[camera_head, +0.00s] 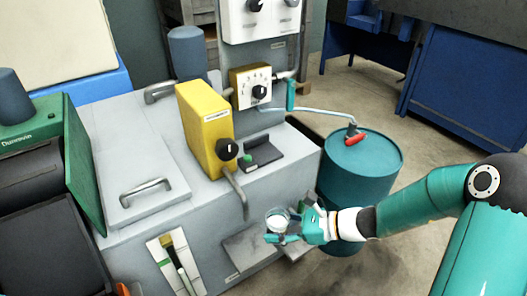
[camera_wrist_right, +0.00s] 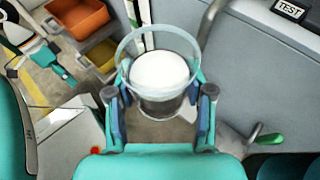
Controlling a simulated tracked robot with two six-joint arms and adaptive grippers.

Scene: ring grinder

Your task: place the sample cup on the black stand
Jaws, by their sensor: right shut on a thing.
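The sample cup (camera_head: 277,219) is a clear, round cup with white contents. My right gripper (camera_head: 280,238) is shut on it and holds it upright in front of the grey machine, above the light grey ledge. In the right wrist view the cup (camera_wrist_right: 158,72) sits between the two fingers of the right gripper (camera_wrist_right: 160,112), its clear rim above them. The black stand (camera_head: 264,155) is on the machine's top, behind the cup and right of the yellow box. Nothing stands on it. What looks like my left gripper (camera_wrist_right: 58,62) shows small at the wrist view's upper left; its jaws are unclear.
The yellow box (camera_head: 204,130) with a black knob stands left of the stand. A bent metal pipe (camera_head: 237,194) hangs down the machine's front, left of the cup. A teal barrel (camera_head: 362,170) stands behind my right forearm. The grey ledge (camera_head: 250,248) is below the cup.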

